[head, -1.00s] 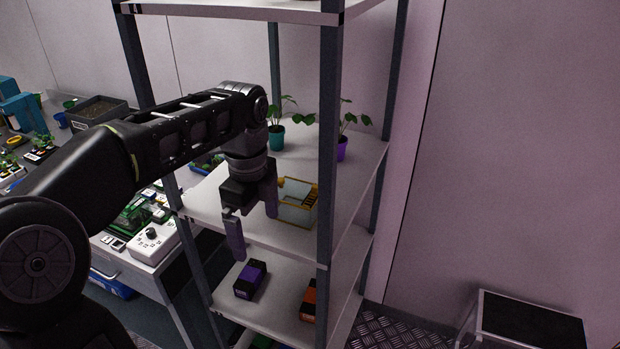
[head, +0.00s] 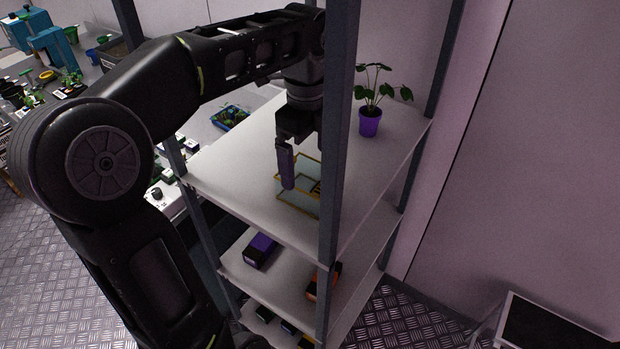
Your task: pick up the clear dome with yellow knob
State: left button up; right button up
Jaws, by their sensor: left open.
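A clear box with yellow-gold edges (head: 304,197) stands on the upper white shelf, partly hidden by my left gripper and the front rack post. It looks boxy, and I cannot make out a dome shape or a yellow knob. My left gripper (head: 303,170) points down over the box, open. One finger shows in front of the box's left side; the other is mostly hidden by the post. I cannot tell whether the fingers touch it. My right gripper is not in view.
The dark rack post (head: 338,150) stands right beside my gripper. A purple pot with a plant (head: 369,122) is at the shelf's back right. The shelf (head: 235,165) is clear to the left. Purple (head: 262,248) and orange (head: 312,287) boxes lie on the shelf below.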

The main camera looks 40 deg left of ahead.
aim_at(308, 174)
pick_arm(q)
jog(key=shift+f+b, duration=1.25)
jog(key=shift+f, duration=0.15)
jog(key=shift+r, duration=0.1)
jog(key=shift+f+b, duration=0.4)
jog(key=shift+f, duration=0.25)
jog(key=shift+w+d+f+p, duration=0.15)
jog(key=shift+f+p, duration=0.25)
jog(key=shift+f, duration=1.55)
jog(key=shift+c, duration=0.4)
jog(key=c, duration=1.3)
